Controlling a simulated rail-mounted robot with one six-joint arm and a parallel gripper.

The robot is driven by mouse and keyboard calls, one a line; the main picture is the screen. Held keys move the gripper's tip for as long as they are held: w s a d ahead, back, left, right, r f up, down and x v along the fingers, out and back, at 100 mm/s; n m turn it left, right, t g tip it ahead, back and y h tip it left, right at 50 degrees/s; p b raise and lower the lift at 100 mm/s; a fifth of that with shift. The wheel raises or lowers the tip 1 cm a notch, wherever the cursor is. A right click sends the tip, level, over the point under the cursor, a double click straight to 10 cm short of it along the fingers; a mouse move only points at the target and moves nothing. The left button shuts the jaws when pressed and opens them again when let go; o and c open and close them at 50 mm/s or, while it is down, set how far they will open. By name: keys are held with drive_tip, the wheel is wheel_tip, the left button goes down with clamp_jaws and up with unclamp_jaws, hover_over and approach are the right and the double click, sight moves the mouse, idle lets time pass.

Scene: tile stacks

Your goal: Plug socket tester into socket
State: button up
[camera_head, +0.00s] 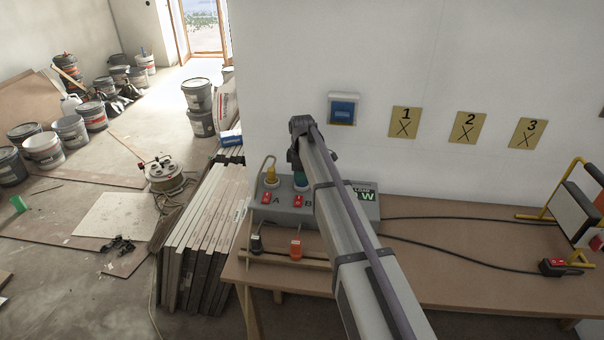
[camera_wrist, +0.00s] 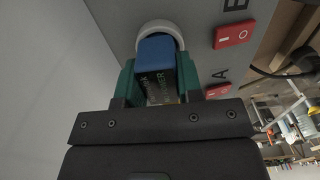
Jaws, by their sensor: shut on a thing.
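My gripper (camera_head: 300,180) is at the B side of a grey socket box (camera_head: 280,213) on the bench. The wrist view shows its green fingers (camera_wrist: 157,85) shut on a blue tester with a dark, lettered face (camera_wrist: 158,83). The tester's blue far end (camera_wrist: 156,48) lies against or inside a round white socket rim (camera_wrist: 160,28). Its pins are hidden, so I cannot tell how deep it sits. Red switches B (camera_wrist: 233,33) and A (camera_wrist: 218,90) show beside it. In the head view, a yellow plug (camera_head: 270,177) with a cord stands in socket A.
An orange plug (camera_head: 296,249) and a black plug (camera_head: 257,244) stand at a wooden rail before the box. Dark cables cross the bench (camera_head: 450,225) to a work light (camera_head: 572,215) at right. A blue wall box (camera_head: 343,110) and numbered yellow cards (camera_head: 405,122) are behind.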

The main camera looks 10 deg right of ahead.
drive_tip(key=shift+f, duration=0.2)
drive_tip(key=o, duration=1.2)
drive_tip(key=shift+c, duration=0.2)
drive_tip(key=shift+r, duration=0.1)
wheel_tip(320, 180, up, 11)
drive_tip(key=p, duration=1.1)
